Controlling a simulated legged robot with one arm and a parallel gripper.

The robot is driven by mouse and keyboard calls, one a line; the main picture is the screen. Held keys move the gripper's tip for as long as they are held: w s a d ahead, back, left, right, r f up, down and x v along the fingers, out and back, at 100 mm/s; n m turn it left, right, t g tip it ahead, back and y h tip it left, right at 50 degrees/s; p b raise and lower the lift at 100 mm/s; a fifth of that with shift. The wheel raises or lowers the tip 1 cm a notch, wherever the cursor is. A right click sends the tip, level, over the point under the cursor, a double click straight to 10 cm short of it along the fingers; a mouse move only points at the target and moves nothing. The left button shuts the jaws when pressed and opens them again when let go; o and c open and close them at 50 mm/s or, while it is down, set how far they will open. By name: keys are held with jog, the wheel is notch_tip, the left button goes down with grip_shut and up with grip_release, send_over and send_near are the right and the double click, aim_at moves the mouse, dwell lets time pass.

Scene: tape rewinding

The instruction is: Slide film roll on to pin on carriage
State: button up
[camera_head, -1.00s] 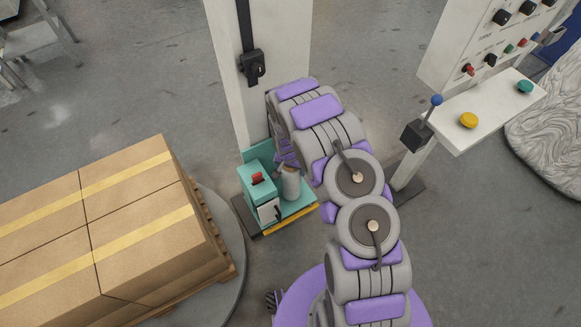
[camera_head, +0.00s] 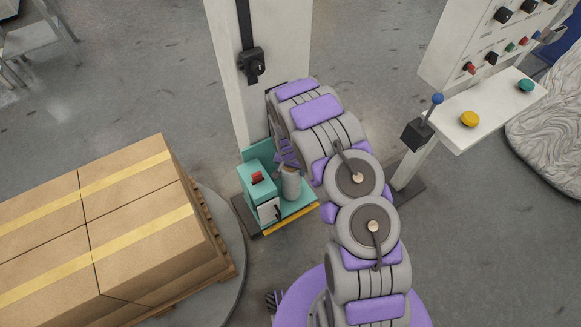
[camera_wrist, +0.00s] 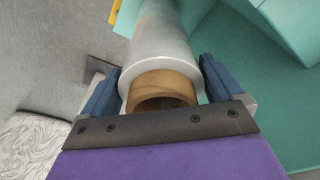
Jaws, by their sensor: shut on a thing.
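The film roll (camera_wrist: 158,45) fills the middle of the wrist view, a pale wrapped cylinder with a brown cardboard core at the near end. My gripper (camera_wrist: 160,88) has a blue finger on each side of the roll's near end and is shut on it. In the head view the roll (camera_head: 291,183) stands roughly upright over the teal carriage (camera_head: 262,178), beside its box with a red switch. My gripper (camera_head: 283,160) is partly hidden there behind my arm. The pin is not visible, so I cannot tell whether the roll is around it.
The white mast (camera_head: 226,75) stands right behind the carriage. Cardboard boxes (camera_head: 95,225) on a pallet stand at the left on a round turntable (camera_head: 233,250). A control panel (camera_head: 490,95) with buttons stands at the right. Open floor lies between them.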

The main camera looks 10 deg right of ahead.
jog(key=shift+f, duration=0.35)
jog(key=o, duration=1.7)
jog(key=shift+r, duration=0.1)
notch_tip(320, 180, up, 8)
jog(key=p, duration=0.2)
jog(key=shift+p, duration=0.35)
jog(key=r+p, duration=0.1)
jog(key=r, duration=0.4)
jog(key=s+a+r+p, duration=0.1)
jog(key=r, duration=0.5)
jog(key=s+r+p, duration=0.1)
jog(key=r, duration=0.5)
jog(key=shift+a, duration=0.2)
